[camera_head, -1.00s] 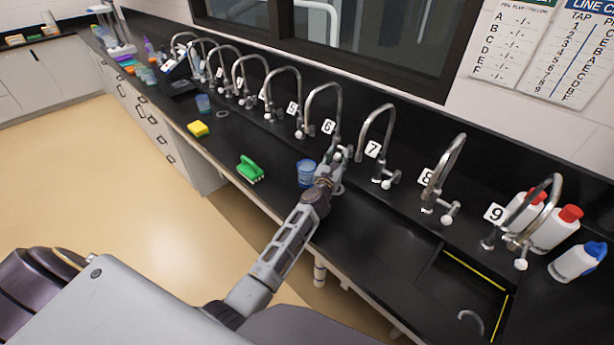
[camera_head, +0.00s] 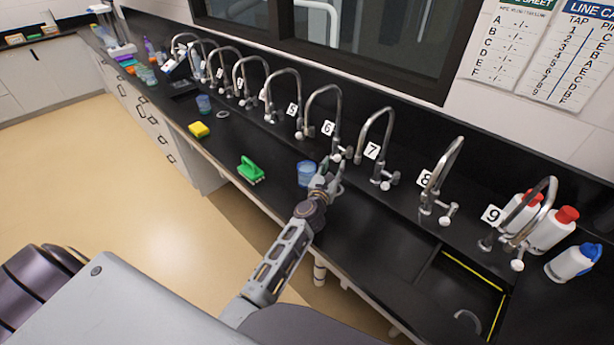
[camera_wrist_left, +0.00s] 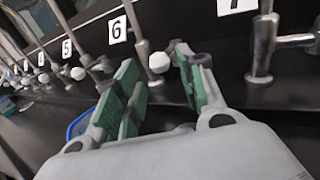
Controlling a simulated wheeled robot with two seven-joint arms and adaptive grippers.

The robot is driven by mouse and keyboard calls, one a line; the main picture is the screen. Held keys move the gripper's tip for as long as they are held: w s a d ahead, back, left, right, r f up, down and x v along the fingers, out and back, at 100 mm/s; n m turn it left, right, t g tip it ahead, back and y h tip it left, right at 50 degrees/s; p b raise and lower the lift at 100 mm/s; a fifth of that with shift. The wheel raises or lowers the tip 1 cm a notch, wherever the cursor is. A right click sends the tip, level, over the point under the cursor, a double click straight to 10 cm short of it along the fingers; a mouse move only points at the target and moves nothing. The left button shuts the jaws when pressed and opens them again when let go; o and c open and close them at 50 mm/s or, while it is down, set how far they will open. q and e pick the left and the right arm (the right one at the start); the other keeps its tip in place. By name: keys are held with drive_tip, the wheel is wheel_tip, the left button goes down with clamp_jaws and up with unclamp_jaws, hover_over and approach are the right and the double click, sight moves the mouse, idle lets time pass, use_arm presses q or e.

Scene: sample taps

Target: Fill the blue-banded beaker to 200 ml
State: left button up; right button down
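A blue beaker (camera_head: 306,173) stands on the black counter in front of tap 6 (camera_head: 324,95); its band and water level are too small to read. My left gripper (camera_head: 333,168) is just right of the beaker, at the base of tap 6. In the left wrist view my left gripper (camera_wrist_left: 160,82) is open, with green pads apart. The white knob (camera_wrist_left: 159,62) of tap 6 shows between and beyond the fingertips; I cannot tell whether they touch it. A blue rim (camera_wrist_left: 77,127) shows partly hidden behind the left finger. My right gripper is not in view.
Numbered taps stand along the wall, with tap 7 (camera_head: 377,140) close to the right. A green brush (camera_head: 250,171), a yellow sponge (camera_head: 198,130) and another bluish beaker (camera_head: 203,103) stand to the left. White bottles (camera_head: 551,231) and a sink edged in yellow (camera_head: 470,275) are at right.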

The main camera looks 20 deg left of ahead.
use_arm(q)
drive_tip(key=shift+s, duration=1.1)
